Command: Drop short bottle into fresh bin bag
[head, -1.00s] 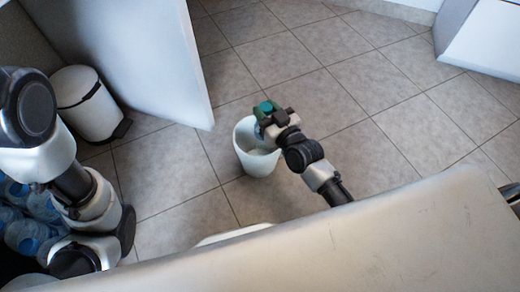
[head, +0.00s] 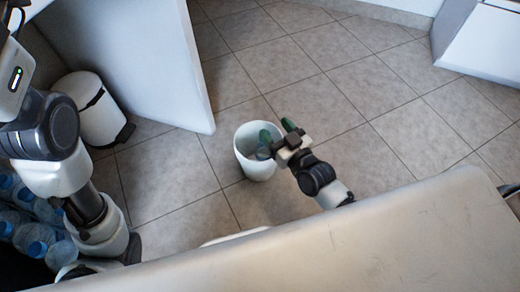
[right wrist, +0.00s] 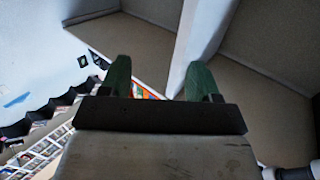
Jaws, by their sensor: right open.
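A white open bin (head: 257,170) stands on the tiled floor. Its inside is pale, and I cannot make out a separate bag edge. A small, clear bluish shape (head: 263,153), which looks like the short bottle, shows inside the bin's mouth, partly covered by a finger. My right gripper (head: 277,130) is over the bin's right rim with its green fingertips spread apart. In the right wrist view the two green fingers (right wrist: 159,80) are wide apart with nothing between them. My left arm comes in at the left; its gripper is outside the picture.
A white pedal bin (head: 92,110) stands at the left by a white panel (head: 135,60). Several clear bottles with blue caps (head: 38,248) lie at the lower left. A pale surface (head: 350,250) fills the foreground. Tiled floor is free to the right.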

